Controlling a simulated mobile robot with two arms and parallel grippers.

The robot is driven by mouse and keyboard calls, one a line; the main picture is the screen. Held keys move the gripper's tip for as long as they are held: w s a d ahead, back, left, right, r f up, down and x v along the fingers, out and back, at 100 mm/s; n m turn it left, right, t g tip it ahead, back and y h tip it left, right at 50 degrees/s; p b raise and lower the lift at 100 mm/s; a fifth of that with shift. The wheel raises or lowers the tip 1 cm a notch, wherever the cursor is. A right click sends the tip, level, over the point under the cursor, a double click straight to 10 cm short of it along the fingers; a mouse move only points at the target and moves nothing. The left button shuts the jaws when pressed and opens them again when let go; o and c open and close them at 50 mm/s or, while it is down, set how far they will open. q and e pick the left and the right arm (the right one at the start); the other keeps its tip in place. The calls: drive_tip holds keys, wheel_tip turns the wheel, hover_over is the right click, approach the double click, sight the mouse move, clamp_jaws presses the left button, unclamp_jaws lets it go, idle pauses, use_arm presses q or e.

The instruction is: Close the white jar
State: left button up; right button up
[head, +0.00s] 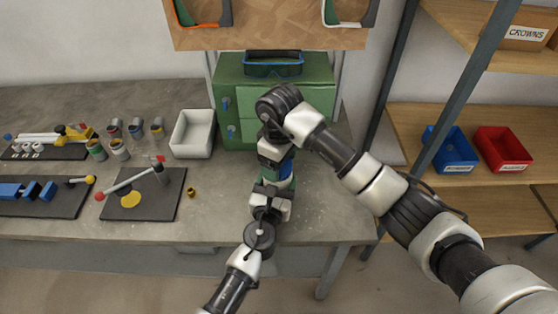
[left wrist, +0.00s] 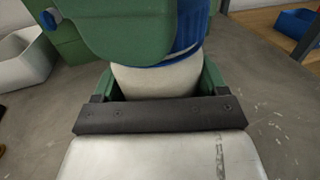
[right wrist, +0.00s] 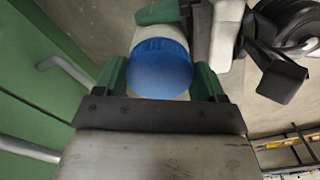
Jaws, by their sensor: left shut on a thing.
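The white jar (left wrist: 155,82) is between the green fingers of my left gripper (head: 272,188), which is shut on its body. The blue lid (right wrist: 160,68) is at the top of the jar and shows as a round blue cap in the right wrist view. My right gripper (right wrist: 162,82) is open, with one green finger on each side of the lid. I cannot tell whether they touch it. In the left wrist view a large green finger covers part of the lid. In the head view my arms hide most of the jar.
A white bin (head: 192,134), small paint cans and dark mats with tools lie to the left. A shelf with a blue bin (head: 450,150) and a red bin (head: 502,148) is at right. The right bench top is mostly clear.

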use_arm(q)
drive_tip(key=shift+s, duration=0.1)
use_arm(e)
drive_tip(key=o, duration=0.4)
drive_tip(key=shift+o, duration=0.2)
drive_tip(key=shift+r, duration=0.1)
drive_tip(key=shift+r, duration=2.2)
drive_tip(key=shift+c, duration=0.3)
